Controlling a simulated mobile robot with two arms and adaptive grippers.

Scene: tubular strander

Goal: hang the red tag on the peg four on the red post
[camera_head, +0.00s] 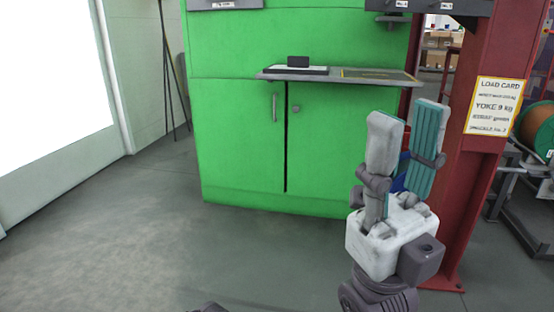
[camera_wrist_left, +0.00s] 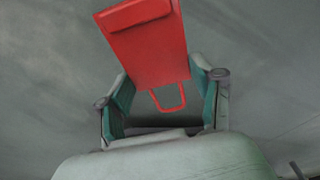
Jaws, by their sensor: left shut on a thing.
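The red tag (camera_wrist_left: 150,45) is a flat red plate with a wire-like loop at its lower end. In the left wrist view it sits between the fingers of my left gripper (camera_wrist_left: 163,95), which is shut on it. The head view does not show the tag. The red post (camera_head: 465,170) stands at the right in the head view, with a cream load card on it. I cannot make out peg four. My right gripper (camera_head: 407,115) points up in front of the post's left side, its fingers apart. Small red and blue patches show between those fingers; I cannot tell what they belong to.
A green cabinet (camera_head: 240,140) stands at the back, with a grey shelf (camera_head: 412,80) jutting from its front and a dark block on it. A cable reel (camera_head: 538,130) on a stand is at the far right. The floor (camera_head: 130,230) at left is clear.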

